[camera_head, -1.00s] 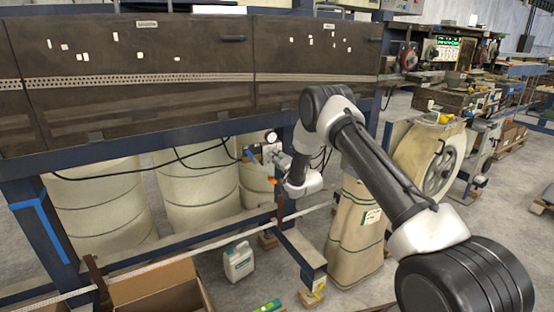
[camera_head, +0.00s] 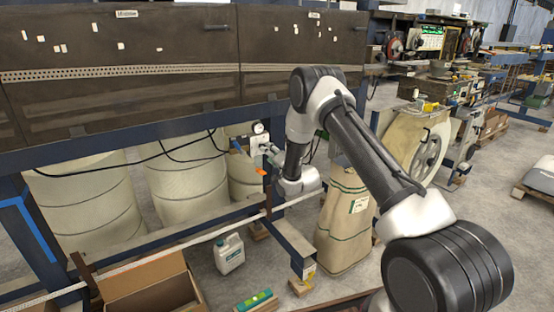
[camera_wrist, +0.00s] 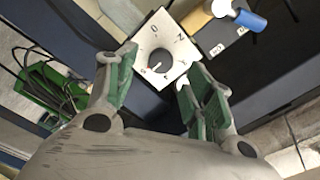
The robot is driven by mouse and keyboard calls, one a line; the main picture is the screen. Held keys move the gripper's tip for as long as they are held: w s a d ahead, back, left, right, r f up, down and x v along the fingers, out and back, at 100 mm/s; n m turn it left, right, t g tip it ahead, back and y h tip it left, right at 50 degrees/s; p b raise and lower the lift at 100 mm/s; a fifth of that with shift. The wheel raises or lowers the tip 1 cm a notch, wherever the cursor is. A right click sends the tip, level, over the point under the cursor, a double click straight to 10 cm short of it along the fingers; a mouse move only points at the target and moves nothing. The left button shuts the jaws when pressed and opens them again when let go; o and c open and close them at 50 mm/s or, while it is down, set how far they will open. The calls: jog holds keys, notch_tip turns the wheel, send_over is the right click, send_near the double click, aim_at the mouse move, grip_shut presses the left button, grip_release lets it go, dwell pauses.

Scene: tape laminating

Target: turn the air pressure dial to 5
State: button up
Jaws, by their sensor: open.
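The air pressure dial is a dark round knob (camera_wrist: 161,60) on a square white plate (camera_wrist: 147,45) with printed numbers, in the wrist view. A light pointer mark sits toward the knob's lower left; the number at its tip is too small to read surely. My gripper (camera_wrist: 160,78) is open, its green-padded fingers to the left and right of the plate's lower part. I cannot tell whether they touch it. In the head view a round gauge (camera_head: 258,128) tops the white unit (camera_head: 259,144), and my gripper (camera_head: 274,157) is close to its lower right, small and partly hidden.
Beige drums (camera_head: 185,190) stand behind. A white jug (camera_head: 229,254), an open cardboard box (camera_head: 150,287) and a beige sack (camera_head: 343,220) stand below. A blue connector (camera_wrist: 248,18) is close by.

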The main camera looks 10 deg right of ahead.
jog(key=v, duration=0.7)
jog(key=s+d+f+n+g+h, duration=0.1)
jog(key=s+f+n+g, duration=0.15)
jog(key=f, duration=0.35)
jog(key=s+d+f+n+g+h, duration=0.1)
jog(key=s+f+g, duration=0.15)
jog(key=f, duration=0.35)
jog(key=s+d+f+n+g+h, duration=0.2)
jog(key=s+d+g, duration=0.1)
jog(key=s+g, duration=0.25)
jog(key=s+d+r+n+g, duration=0.1)
jog(key=s+d+r, duration=0.2)
jog(key=s+r, duration=1.6)
jog(key=s+d+r+n+g+h, duration=0.1)
jog(key=s+d+r+n, duration=0.1)
jog(key=s+r, duration=1.8)
jog(key=shift+s+d+r+h, duration=0.35)
jog(key=shift+s+d, duration=0.1)
jog(key=shift+s, duration=0.3)
